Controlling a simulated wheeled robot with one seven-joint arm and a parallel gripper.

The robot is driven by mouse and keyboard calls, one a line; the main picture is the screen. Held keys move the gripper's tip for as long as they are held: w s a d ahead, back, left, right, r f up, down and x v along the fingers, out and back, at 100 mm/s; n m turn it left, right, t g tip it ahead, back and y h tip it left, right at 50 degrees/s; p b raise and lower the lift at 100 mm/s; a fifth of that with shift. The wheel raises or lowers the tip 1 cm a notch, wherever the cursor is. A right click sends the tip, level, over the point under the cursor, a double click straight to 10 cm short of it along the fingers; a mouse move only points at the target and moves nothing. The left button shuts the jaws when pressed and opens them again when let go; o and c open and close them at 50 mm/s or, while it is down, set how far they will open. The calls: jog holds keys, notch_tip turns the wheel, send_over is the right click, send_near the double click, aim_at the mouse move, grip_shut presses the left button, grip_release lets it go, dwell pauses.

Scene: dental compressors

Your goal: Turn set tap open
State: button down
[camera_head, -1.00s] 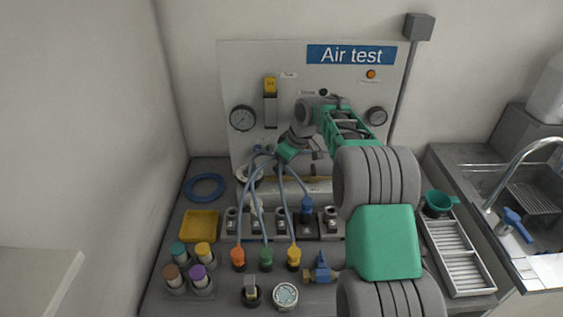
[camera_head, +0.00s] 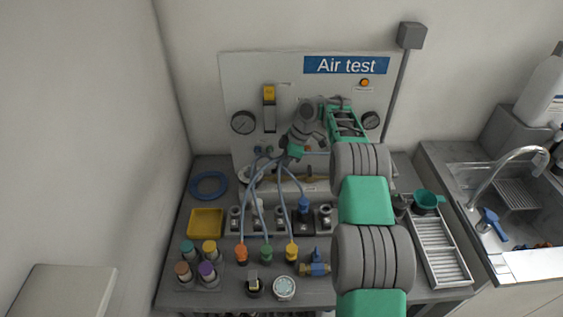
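The Air test panel (camera_head: 272,68) stands upright at the back of the bench. I cannot make out a label that marks the set tap; the arm hides part of the panel. A small valve with a blue handle (camera_head: 318,262) and brass body lies at the bench front, beside my arm. My gripper (camera_head: 290,156) is at the lower middle of the panel, just above the blue hoses (camera_head: 262,185). Its fingertips are too small and covered to tell whether they are open or touching anything.
A yellow tray (camera_head: 206,223), a blue hose coil (camera_head: 208,185) and several coloured caps crowd the left. A slatted metal tray (camera_head: 440,250) and a sink (camera_head: 510,190) are at the right.

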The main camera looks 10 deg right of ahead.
dwell(0.4)
jog(key=c, duration=1.4)
grip_release()
jog(key=shift+c, duration=0.2)
jog(key=p+v, duration=0.3)
jog(key=v, duration=0.4)
jog(key=shift+r, duration=0.4)
jog(key=shift+d, duration=0.1)
